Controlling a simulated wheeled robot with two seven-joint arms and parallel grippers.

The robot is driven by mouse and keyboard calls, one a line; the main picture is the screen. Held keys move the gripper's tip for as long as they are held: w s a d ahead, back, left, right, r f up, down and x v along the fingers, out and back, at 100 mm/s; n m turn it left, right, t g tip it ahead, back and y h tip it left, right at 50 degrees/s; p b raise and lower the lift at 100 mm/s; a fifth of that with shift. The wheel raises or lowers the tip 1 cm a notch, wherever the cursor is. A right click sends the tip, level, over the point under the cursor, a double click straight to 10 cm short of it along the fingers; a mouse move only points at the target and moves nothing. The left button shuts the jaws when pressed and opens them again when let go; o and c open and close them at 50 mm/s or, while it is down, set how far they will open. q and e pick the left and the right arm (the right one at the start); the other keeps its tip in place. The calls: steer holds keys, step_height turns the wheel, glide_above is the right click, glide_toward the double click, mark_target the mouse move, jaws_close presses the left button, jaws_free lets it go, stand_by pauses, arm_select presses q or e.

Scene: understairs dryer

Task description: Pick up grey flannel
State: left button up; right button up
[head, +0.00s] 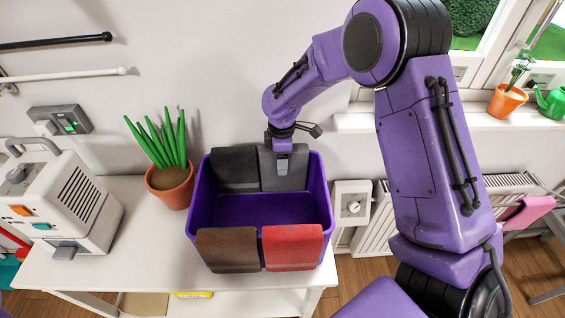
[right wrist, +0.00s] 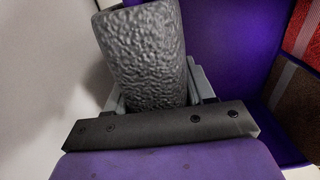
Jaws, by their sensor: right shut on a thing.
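The grey flannel (head: 296,180) hangs at the back right wall of the purple bin (head: 325,205), its lower part inside the bin. My right gripper (head: 283,163) reaches down from above and is shut on its upper part. In the right wrist view the flannel (right wrist: 145,60) is a grey, rough-textured cloth between the jaws, hiding the fingertips. I cannot tell whether it still touches the rim. My left gripper is not in view.
A darker cloth (head: 235,167) hangs at the bin's back left, a brown one (head: 227,250) at front left, a red one (head: 292,247) at front right. A potted plant (head: 170,185) and a white appliance (head: 70,205) stand left. The windowsill (head: 430,118) is right.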

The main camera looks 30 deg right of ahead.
step_height(320, 180, up, 28)
steer(key=shift+f, duration=0.2)
stand_by(1.0)
